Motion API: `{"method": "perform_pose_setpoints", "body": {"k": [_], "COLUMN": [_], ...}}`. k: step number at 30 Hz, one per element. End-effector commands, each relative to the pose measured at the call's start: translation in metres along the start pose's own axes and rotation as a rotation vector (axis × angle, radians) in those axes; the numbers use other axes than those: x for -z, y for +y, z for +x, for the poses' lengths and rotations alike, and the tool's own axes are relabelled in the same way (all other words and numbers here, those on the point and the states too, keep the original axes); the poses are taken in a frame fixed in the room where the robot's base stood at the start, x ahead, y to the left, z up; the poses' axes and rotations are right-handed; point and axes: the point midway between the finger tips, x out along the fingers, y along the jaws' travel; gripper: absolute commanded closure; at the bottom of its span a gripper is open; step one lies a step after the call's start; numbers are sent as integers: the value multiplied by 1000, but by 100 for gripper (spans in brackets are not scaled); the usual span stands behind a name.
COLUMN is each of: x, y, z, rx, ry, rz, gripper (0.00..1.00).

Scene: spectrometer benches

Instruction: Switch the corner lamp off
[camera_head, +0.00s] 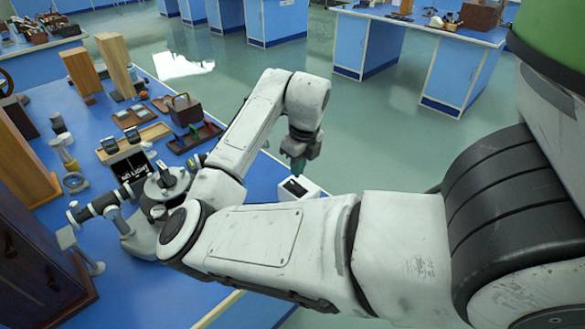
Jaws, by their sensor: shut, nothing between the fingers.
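My gripper (297,164) points down at the right edge of the blue bench (222,106). Its teal fingers are shut and empty. Just below the fingertips is a white box (309,190) with a dark slot or switch on its top. I cannot tell whether the fingertips touch it. My forearm hides part of the box. I cannot make out a lamp for certain, nor whether any lamp is lit.
On the bench stand a spectrometer-like instrument (165,184), a black sign (132,170), wooden trays (135,139), a small brown case (184,110) and tall wooden blocks (118,65). A dark wooden cabinet (30,225) stands left. Open green floor (385,135) lies right, before other blue benches (460,70).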

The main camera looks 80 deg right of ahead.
Motion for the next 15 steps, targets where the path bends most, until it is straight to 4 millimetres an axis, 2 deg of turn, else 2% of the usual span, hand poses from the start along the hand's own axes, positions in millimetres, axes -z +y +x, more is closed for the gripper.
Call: {"method": "perform_pose_setpoints", "body": {"k": [6,12,15], "x": [-1,-1,-1], "y": [0,1,1], "z": [-49,-81,-89], "rx": [2,1,1], "ry": [-7,-6,-4], "rz": [2,1,0], "gripper": [100,100,100]}}
